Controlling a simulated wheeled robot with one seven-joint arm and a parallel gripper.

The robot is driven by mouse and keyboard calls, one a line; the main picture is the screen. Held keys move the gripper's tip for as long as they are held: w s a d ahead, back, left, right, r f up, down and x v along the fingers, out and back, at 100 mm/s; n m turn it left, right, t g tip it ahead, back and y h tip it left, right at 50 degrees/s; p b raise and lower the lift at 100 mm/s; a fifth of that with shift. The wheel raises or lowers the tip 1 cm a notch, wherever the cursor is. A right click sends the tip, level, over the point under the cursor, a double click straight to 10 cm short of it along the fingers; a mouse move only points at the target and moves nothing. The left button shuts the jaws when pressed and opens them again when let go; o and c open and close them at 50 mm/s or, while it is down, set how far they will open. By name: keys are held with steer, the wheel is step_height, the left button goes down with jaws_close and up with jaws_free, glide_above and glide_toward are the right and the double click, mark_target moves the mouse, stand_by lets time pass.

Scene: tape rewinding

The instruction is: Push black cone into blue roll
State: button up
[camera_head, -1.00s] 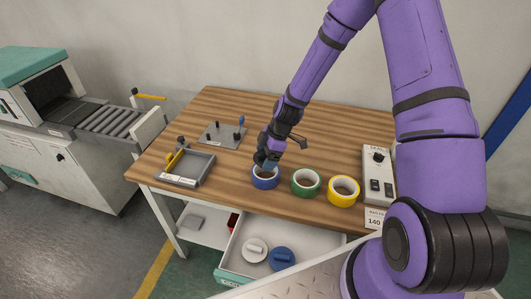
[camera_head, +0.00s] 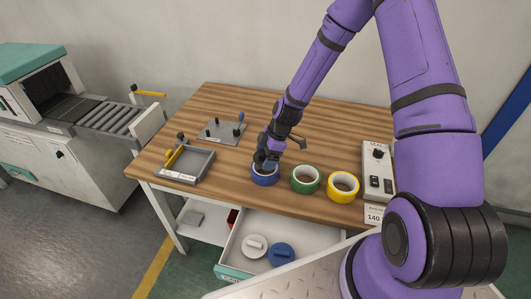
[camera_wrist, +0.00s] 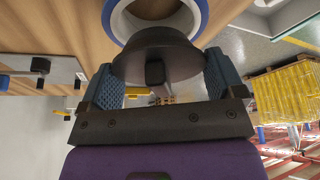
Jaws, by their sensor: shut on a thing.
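The blue roll (camera_head: 265,178) lies flat on the wooden table near its front edge, left of a green roll. My gripper (camera_head: 268,158) is directly over the blue roll, pointing down. In the wrist view my gripper (camera_wrist: 158,90) is shut on the black cone (camera_wrist: 158,56), its two blue-grey fingers on either side of the cone's wide end. The blue roll (camera_wrist: 198,12) shows just beyond the cone, its opening partly covered by it. How far the cone sits in the opening is hidden.
The green roll (camera_head: 305,180) and yellow roll (camera_head: 343,187) stand in a row to the right. A control box (camera_head: 378,172) is at the right edge. A grey tray (camera_head: 186,166) and a plate with pegs (camera_head: 220,131) are left. An open drawer (camera_head: 235,262) juts out below.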

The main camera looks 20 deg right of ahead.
mark_target(263, 153)
steer(key=shift+f, duration=0.45)
steer(key=shift+f, duration=0.9)
steer(key=shift+s+d+f, duration=0.1)
steer(key=shift+s+f, duration=0.2)
steer(key=shift+f, duration=0.1)
stand_by(0.5)
steer(key=o, duration=0.7)
steer(key=shift+c, duration=0.2)
steer(key=shift+r, duration=0.1)
steer(key=shift+w+r, duration=0.25)
steer(key=shift+r, duration=3.2)
